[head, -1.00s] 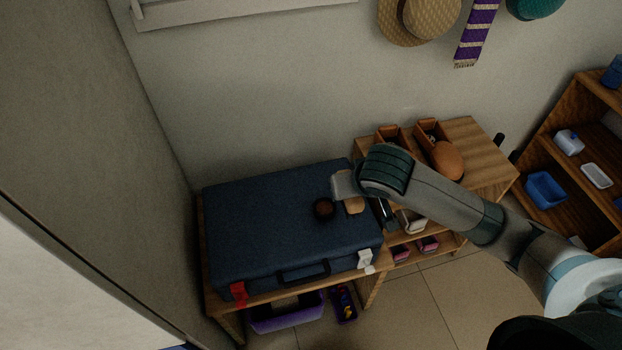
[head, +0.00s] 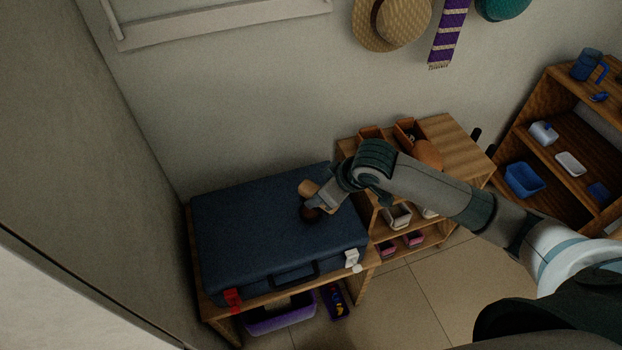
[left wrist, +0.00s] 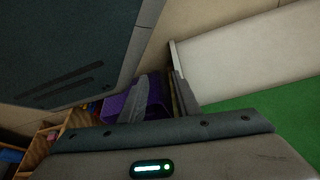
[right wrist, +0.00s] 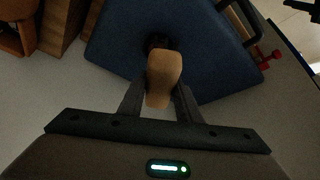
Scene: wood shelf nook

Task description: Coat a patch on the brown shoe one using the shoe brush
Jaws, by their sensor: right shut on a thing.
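My right gripper (head: 318,197) is over the blue suitcase, shut on a tan wooden piece that I take to be the shoe brush (head: 309,187). In the right wrist view the brush (right wrist: 165,72) sits between the fingers, its far end by a dark round thing (right wrist: 157,42). That dark thing also shows in the head view (head: 311,214), on or just above the suitcase; I cannot tell whether it touches the brush. A rounded brown thing, perhaps the brown shoe one (head: 429,153), lies on the wooden shelf, partly behind my arm. My left gripper (left wrist: 162,80) is open and empty.
The blue suitcase (head: 265,235) covers most of a low wooden bench against the wall. A purple bin (head: 280,318) is beneath. The wooden shelf (head: 465,150) stands at its right, and another shelf (head: 540,95) holds blue and white items.

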